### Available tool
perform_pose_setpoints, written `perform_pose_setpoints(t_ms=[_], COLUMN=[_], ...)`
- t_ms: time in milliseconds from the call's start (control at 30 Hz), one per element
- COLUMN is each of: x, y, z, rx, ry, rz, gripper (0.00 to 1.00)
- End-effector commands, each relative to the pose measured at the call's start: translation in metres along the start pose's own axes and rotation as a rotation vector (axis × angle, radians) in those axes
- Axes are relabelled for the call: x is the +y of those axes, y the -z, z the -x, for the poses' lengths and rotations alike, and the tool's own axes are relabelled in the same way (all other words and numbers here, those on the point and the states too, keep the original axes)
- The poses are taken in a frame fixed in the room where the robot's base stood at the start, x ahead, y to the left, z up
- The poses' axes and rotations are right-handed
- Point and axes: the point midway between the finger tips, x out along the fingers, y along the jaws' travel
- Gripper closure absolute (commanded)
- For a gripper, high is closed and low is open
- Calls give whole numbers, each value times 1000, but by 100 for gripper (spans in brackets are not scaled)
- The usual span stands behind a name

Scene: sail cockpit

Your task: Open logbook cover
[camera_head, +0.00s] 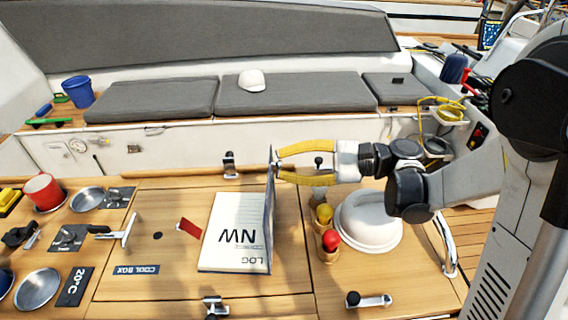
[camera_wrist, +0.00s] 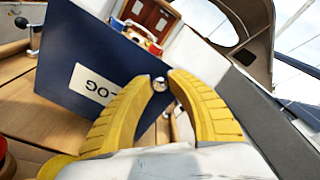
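The logbook (camera_head: 228,250) lies on the wooden table, its pale pages showing with "NW" and "LOG" upside down. Its dark cover (camera_head: 270,205) stands about upright along the book's right side. In the wrist view the navy outer face of the cover (camera_wrist: 70,50) carries a white "LOG" label. My gripper (camera_head: 277,163) has yellow fingers, at the top right edge of the cover, on its outer side.
Right of the book stand a red-topped (camera_head: 331,240) and a yellow-topped (camera_head: 324,214) item, beside a white dome (camera_head: 370,222). A red tag (camera_head: 188,228) lies to the left, with a red cup (camera_head: 43,191) and metal bowls farther left. Table latches (camera_head: 230,165) stick up behind and in front.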

Motion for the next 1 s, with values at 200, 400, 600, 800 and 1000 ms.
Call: perform_pose_setpoints(t_ms=[200,400,600,800,1000], x=[0,0,-1,-1,0], y=[0,0,1,1,0], z=[0,4,38,83,113], rx=[0,1,4,3,1], ry=[0,1,4,3,1], rz=[0,0,0,-1,0], gripper=[60,60,60,60,60])
